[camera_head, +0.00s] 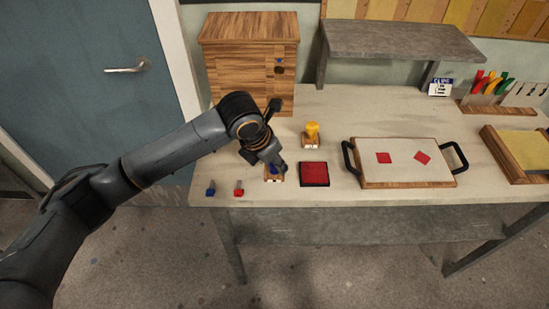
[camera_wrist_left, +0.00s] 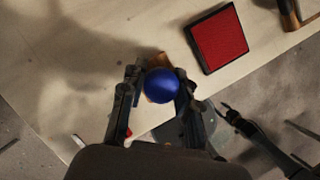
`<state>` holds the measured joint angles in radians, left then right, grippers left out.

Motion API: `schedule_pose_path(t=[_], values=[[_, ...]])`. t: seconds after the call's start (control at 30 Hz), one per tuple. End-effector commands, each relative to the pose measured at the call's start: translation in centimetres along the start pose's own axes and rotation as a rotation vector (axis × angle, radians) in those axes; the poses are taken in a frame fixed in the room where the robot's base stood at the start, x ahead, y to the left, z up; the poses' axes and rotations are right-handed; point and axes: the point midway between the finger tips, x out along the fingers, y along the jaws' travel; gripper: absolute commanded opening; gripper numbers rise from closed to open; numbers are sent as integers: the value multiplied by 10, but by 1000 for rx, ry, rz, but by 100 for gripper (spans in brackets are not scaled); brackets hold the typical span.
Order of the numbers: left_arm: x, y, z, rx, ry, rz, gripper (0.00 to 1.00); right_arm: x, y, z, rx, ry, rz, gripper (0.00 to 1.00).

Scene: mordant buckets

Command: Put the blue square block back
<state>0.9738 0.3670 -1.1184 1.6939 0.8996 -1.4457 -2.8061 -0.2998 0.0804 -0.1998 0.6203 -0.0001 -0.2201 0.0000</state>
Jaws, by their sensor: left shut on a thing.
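My left gripper (camera_head: 277,170) is shut on the round blue knob (camera_wrist_left: 159,86) of the blue block, which fills the gap between the fingers in the left wrist view. A wooden piece (camera_head: 274,179) shows under the gripper at the table's front edge. The fingers and knob hide most of it, so I cannot tell whether it is the block's body or a holder, or whether the block touches the table. A dark arm-like part, likely my right gripper (camera_wrist_left: 232,115), shows low beside the table; its finger state is unclear.
A red pad (camera_head: 314,174) lies just right of the gripper. A yellow-knobbed block (camera_head: 311,135) stands behind it on a wooden base. Small blue (camera_head: 210,188) and red (camera_head: 238,188) items lie left, near the front edge. A tray (camera_head: 400,176) with two red diamonds is farther right.

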Motion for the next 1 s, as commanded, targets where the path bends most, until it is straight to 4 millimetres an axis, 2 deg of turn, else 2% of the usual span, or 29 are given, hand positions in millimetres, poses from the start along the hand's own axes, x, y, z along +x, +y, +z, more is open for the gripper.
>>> schedule_pose_path(t=[0.2, 0.23, 0.33, 0.73, 0.87, 1.0], values=[[1, 0, 0, 0, -1, 0, 11, 1, 0, 0, 0, 0, 0, 40], [1, 0, 0, 0, -1, 1, 33, 1, 0, 0, 0, 0, 0, 40], [1, 0, 0, 0, -1, 1, 54, 1, 0, 0, 0, 0, 0, 40], [-5, 1, 1, -1, -3, 2, 54, 2, 0, 0, 0, 0, 0, 40], [-24, 1, 1, -1, -5, 3, 54, 4, 0, 0, 0, 0, 0, 40], [-55, 2, 1, 0, -5, 4, 54, 7, 0, 1, 0, 0, 0, 40]])
